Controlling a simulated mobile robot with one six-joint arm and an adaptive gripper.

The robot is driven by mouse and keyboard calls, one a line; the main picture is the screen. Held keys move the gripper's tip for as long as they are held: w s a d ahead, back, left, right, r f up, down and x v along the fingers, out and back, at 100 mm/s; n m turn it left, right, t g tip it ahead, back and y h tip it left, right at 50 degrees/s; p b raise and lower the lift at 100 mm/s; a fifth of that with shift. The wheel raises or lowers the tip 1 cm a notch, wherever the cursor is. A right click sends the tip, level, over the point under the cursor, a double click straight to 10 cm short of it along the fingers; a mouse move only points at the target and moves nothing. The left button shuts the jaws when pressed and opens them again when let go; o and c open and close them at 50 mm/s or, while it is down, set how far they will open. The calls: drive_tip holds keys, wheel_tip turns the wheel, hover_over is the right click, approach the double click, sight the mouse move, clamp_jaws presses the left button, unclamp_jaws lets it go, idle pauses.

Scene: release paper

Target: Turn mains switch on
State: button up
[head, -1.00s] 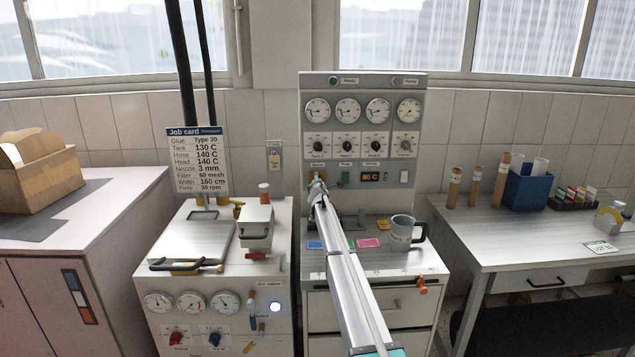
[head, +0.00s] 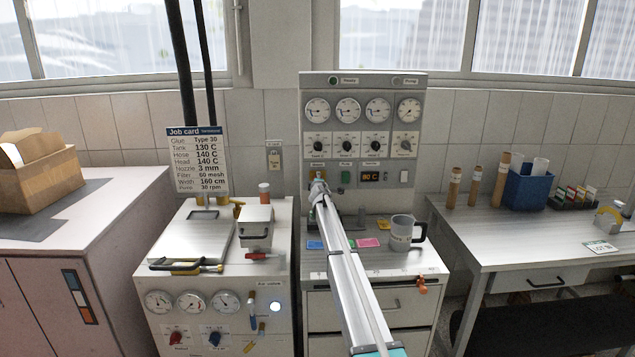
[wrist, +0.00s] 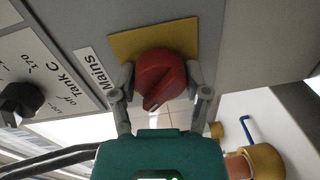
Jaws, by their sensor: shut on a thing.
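The mains switch is a red rotary knob (wrist: 160,80) on a yellow plate (wrist: 150,40), beside a label reading "Mains" in the wrist view. My gripper (wrist: 162,95) is shut on the knob, with one grey finger on each side of it. In the head view my gripper (head: 318,188) is at the lower left of the grey control panel (head: 420,135), and my arm and gripper hide the knob. The knob's pointer end faces down and slightly left in the wrist view.
A black tank dial (wrist: 20,100) is beside the mains label. Gauges and dials fill the panel above my gripper. A glue machine (head: 160,285) stands to the left.

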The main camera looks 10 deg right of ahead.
drive_tip(key=o, duration=1.1)
drive_tip(key=shift+o, duration=0.2)
drive_tip(key=shift+n, duration=0.3)
